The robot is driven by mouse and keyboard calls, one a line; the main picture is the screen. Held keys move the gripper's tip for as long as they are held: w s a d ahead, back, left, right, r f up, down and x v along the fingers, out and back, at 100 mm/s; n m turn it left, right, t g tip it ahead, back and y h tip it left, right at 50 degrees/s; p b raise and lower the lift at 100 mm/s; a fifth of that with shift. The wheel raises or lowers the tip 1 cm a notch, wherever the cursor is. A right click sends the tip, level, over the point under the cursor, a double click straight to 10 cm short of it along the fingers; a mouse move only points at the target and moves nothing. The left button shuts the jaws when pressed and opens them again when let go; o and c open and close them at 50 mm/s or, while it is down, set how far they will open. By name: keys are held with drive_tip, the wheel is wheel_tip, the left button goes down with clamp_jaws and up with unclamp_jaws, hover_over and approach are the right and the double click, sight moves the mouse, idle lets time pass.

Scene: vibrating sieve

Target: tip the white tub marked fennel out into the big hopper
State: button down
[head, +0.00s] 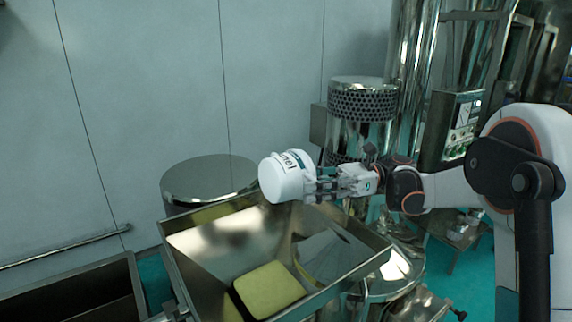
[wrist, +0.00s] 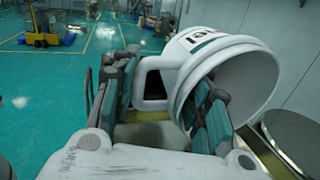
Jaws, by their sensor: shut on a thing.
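The white tub (head: 283,178) is held tilted on its side above the big steel hopper (head: 188,262). Its label is partly hidden, with only the last letters of the name readable. In the wrist view the tub (wrist: 245,85) fills the upper right, its round rimmed end turned to the right. A yellow-green square patch (head: 270,290) shows at the bottom of the hopper.
A round steel drum (head: 208,178) stands behind the hopper. A steel cylinder with a perforated band (head: 362,103) and a control box (head: 462,120) stand behind my arm. A dark open trough (head: 75,297) is at the lower left. A yellow cart (wrist: 48,30) stands on the open green floor.

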drive_tip(key=shift+r+n+t+h+p, duration=0.15)
drive_tip(key=shift+n+t+h+p, duration=0.5)
drive_tip(key=shift+h+p, duration=1.4)
drive_tip(key=shift+t+p, duration=0.25)
drive_tip(key=shift+p, duration=0.25)
drive_tip(key=shift+f, duration=0.2)
drive_tip(key=shift+r, duration=0.15)
drive_tip(key=shift+r+t+h+p, duration=0.1)
drive_tip(key=shift+t+h+p, duration=0.2)
drive_tip(key=shift+h+p, duration=0.45)
drive_tip(key=n+t+h+p, duration=0.1)
drive_tip(key=h+p, duration=0.2)
drive_tip(key=shift+s+t+p, duration=0.1)
drive_tip(key=shift+t+p, duration=0.3)
drive_tip(key=shift+t+h+p, duration=0.4)
drive_tip(key=shift+h+p, duration=0.1)
drive_tip(key=shift+h, duration=0.1)
drive_tip(key=shift+f, duration=0.2)
